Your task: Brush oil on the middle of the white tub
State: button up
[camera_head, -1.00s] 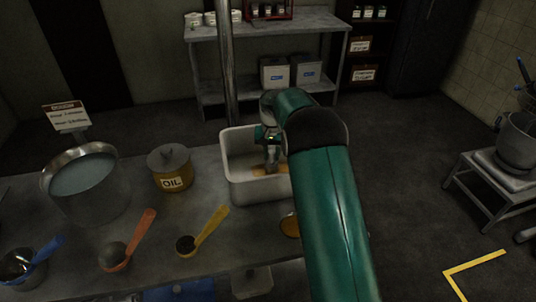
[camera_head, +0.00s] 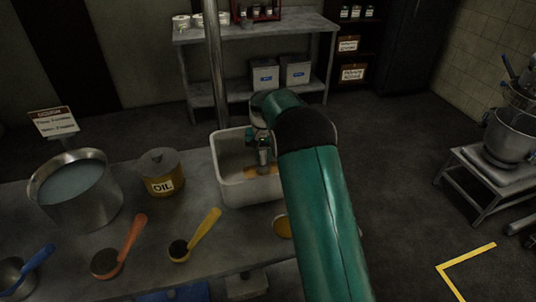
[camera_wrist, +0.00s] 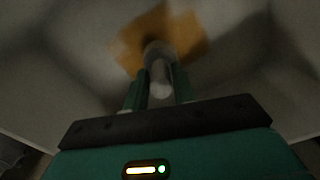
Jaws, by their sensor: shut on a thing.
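The white tub (camera_head: 238,195) stands on the metal table, and my gripper (camera_head: 264,158) reaches down into it. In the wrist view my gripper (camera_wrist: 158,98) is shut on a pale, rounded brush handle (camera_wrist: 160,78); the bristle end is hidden. A yellow-orange oil patch (camera_wrist: 165,35) lies on the tub floor around the brush's far end, and part of it shows beside the gripper in the head view (camera_head: 262,173). Whether the brush touches the floor cannot be told.
Left of the tub are a large metal pot (camera_head: 75,197), an orange-handled scoop (camera_head: 130,240), a yellow-handled scoop (camera_head: 203,232) and a blue-handled scoop (camera_head: 35,262). A vertical pole (camera_head: 215,75) rises just behind the tub.

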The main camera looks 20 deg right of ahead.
jog(key=shift+a, duration=1.95)
jog(key=shift+r, duration=3)
jog(key=shift+r, duration=1.5)
jog(key=shift+r, duration=0.1)
